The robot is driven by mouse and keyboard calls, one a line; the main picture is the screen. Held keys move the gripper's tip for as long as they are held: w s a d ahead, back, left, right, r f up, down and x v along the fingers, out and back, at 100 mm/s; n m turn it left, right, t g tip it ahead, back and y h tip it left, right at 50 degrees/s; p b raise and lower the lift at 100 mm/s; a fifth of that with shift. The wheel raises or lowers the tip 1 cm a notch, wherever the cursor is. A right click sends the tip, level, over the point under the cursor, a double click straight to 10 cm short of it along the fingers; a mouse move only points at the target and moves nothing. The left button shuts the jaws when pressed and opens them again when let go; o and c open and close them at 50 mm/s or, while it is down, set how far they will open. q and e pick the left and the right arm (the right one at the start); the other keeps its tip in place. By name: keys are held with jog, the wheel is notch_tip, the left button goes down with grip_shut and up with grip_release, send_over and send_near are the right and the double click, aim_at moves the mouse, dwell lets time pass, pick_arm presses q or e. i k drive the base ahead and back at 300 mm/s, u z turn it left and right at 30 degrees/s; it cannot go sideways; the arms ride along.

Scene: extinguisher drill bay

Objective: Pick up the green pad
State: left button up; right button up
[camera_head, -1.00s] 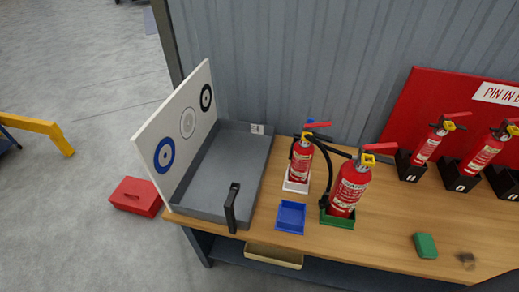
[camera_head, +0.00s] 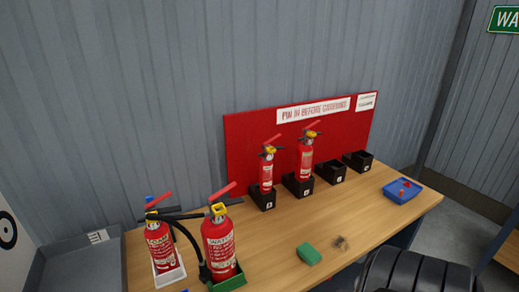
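The green pad (camera_head: 309,254) is a small green block lying flat on the wooden table (camera_head: 285,225), near its front edge. It lies to the right of a large red extinguisher (camera_head: 219,243) standing in a green tray (camera_head: 228,282). Nothing touches the pad, and its top is uncovered. Neither of my grippers shows in the head view.
A small brownish clump (camera_head: 340,243) lies right of the pad. Behind stand two extinguishers in black holders before a red board (camera_head: 240,150). A blue tray (camera_head: 404,190) with small red pieces is at the right. A dark ribbed shape (camera_head: 418,272) blocks the bottom right.

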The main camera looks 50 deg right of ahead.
aim_at(309, 254)
jog(key=z, duration=3.5)
jog(key=i, duration=1.05)
jog(key=u, duration=3.5)
